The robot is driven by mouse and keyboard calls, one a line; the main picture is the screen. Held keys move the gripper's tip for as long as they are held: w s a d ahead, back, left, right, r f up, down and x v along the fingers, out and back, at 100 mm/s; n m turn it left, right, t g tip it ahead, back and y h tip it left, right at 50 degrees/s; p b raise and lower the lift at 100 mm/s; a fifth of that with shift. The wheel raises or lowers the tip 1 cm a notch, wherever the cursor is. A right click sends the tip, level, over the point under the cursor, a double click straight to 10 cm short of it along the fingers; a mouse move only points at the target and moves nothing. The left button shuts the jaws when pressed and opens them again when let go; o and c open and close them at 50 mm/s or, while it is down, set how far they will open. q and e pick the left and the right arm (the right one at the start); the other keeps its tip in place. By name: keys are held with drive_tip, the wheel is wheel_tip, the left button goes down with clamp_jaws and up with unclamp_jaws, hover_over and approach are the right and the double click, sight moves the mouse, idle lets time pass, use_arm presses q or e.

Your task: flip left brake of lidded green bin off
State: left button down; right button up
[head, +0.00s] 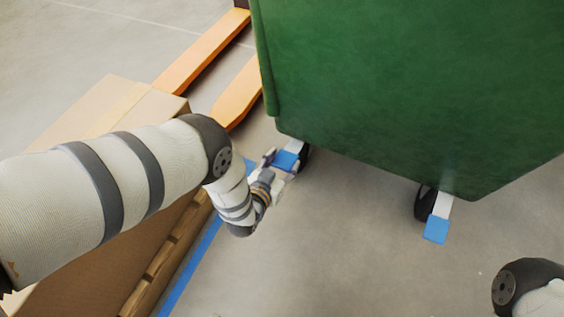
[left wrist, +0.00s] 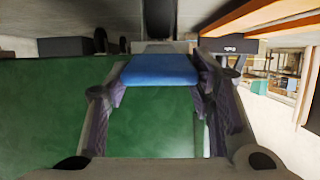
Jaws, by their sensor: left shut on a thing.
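The green bin (head: 400,80) fills the upper right of the head view; its lid is not in that view. Its left brake is a blue pedal (head: 285,160) beside a dark caster at the bin's lower left corner. My left gripper (head: 281,164) is at this pedal, shut on it. In the left wrist view the blue pedal (left wrist: 162,69) lies between the two fingers of my left gripper (left wrist: 160,85). A second blue brake pedal (head: 436,229) sits at the right caster, with no gripper near it. My right gripper is out of view.
A cardboard box (head: 110,110) on a wooden pallet (head: 160,262) stands at the left, under my left arm. Orange forks (head: 205,48) lie behind it. A blue line (head: 196,262) marks the floor. The grey floor (head: 330,250) before the bin is clear.

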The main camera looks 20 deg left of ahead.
use_arm(q)
drive_tip(key=c, duration=0.7)
unclamp_jaws()
drive_tip(key=shift+w+r, duration=0.35)
drive_tip(key=shift+r, duration=0.1)
drive_tip(key=shift+s+f, duration=0.1)
drive_tip(key=shift+f, duration=0.05)
drive_tip(key=shift+s, duration=0.35)
drive_tip(key=v, duration=1.1)
drive_tip(key=shift+s, duration=0.15)
